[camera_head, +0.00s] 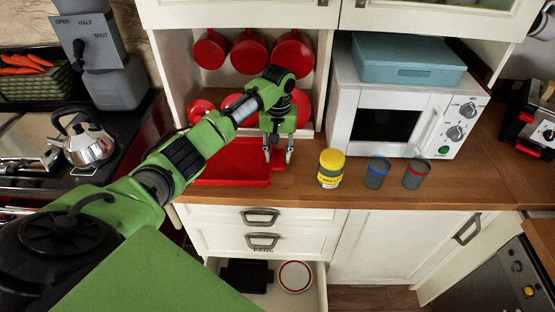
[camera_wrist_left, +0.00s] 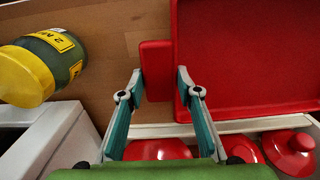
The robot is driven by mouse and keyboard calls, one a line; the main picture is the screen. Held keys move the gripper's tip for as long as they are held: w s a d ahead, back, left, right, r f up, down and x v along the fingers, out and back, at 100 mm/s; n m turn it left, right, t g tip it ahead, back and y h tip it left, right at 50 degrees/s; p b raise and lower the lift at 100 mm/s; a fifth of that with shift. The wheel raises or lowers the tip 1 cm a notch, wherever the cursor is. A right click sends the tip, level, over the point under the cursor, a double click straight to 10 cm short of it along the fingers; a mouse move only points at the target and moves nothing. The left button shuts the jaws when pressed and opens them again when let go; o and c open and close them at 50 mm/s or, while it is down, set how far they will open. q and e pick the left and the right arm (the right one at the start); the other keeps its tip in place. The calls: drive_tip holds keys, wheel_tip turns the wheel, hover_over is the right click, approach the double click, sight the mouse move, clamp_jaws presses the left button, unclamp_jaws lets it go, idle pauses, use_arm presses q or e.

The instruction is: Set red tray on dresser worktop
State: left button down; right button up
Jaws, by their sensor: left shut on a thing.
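The red tray (camera_head: 232,176) is at the left part of the wooden dresser worktop (camera_head: 310,193), its front side near the worktop's front edge. It looks level; I cannot tell whether it rests fully on the wood. My left gripper (camera_head: 278,156) points down at the tray's right end. In the left wrist view the fingers (camera_wrist_left: 160,75) are shut on the tray's red end tab, and the tray body (camera_wrist_left: 250,55) extends to the right. My right gripper is not in view.
A yellow-lidded jar (camera_head: 331,168) stands right of the tray, then a blue-rimmed cup (camera_head: 377,173) and a red-rimmed cup (camera_head: 416,174). A white microwave (camera_head: 424,118) is behind them. Red lidded pots (camera_head: 201,110) sit behind the tray. An open drawer (camera_head: 318,283) is below.

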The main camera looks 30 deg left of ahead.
use_arm(q)
drive_tip(key=shift+w+a+f, duration=0.15)
drive_tip(key=shift+f, duration=0.2)
drive_tip(key=shift+f+p, duration=0.3)
drive_tip(key=shift+f, duration=1.05)
drive_tip(key=c, duration=1.5)
unclamp_jaws()
wheel_tip(320, 180, up, 11)
drive_tip(key=b, duration=0.2)
drive_tip(key=shift+b, duration=0.3)
drive_tip(key=shift+r, duration=0.55)
